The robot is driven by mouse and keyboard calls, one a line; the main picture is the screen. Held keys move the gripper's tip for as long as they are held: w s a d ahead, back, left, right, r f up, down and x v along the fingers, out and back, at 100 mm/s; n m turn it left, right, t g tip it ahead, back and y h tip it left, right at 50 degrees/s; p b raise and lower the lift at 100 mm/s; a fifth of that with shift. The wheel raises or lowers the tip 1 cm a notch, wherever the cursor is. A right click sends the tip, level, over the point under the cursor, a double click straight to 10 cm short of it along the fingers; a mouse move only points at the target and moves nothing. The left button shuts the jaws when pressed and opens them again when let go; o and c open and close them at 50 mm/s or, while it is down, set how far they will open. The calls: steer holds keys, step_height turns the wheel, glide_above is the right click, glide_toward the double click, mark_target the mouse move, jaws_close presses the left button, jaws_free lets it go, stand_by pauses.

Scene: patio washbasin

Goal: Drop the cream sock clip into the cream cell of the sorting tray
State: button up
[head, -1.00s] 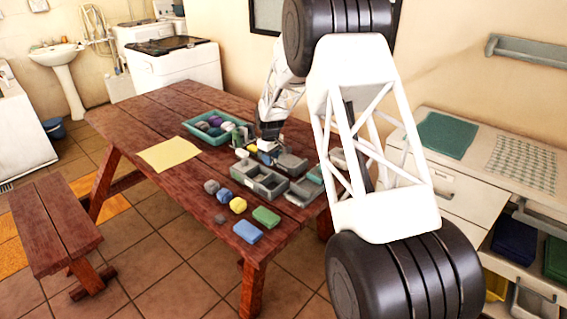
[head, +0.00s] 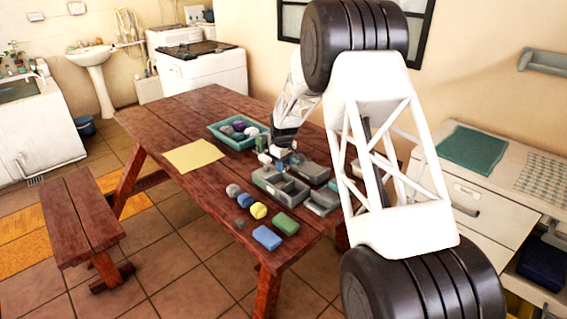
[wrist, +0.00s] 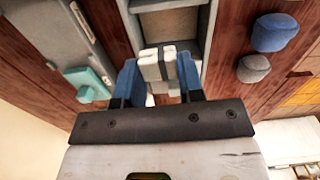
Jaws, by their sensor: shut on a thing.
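My gripper (wrist: 160,85) has blue fingers shut on the cream sock clip (wrist: 151,67), a pale block with a dark grey band beside it. The grey sorting tray (wrist: 131,28) lies beyond the clip in the wrist view, with an open compartment above it in the picture. In the head view my gripper (head: 280,158) is over the far end of the sorting tray (head: 272,190). The clip's height above the tray is unclear, and I cannot tell which cell is the cream one.
A teal bin (head: 222,138) of rolled socks stands behind. A yellow cloth (head: 193,155) lies left. Rolled socks, including a yellow one (head: 259,210), and blue (head: 267,237) and green (head: 286,223) blocks lie in front. Another grey tray (head: 322,201) sits to the right.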

steer(key=shift+f, duration=2.4)
steer(key=o, duration=1)
steer(key=shift+r, duration=0.15)
steer(key=shift+r, duration=3.75)
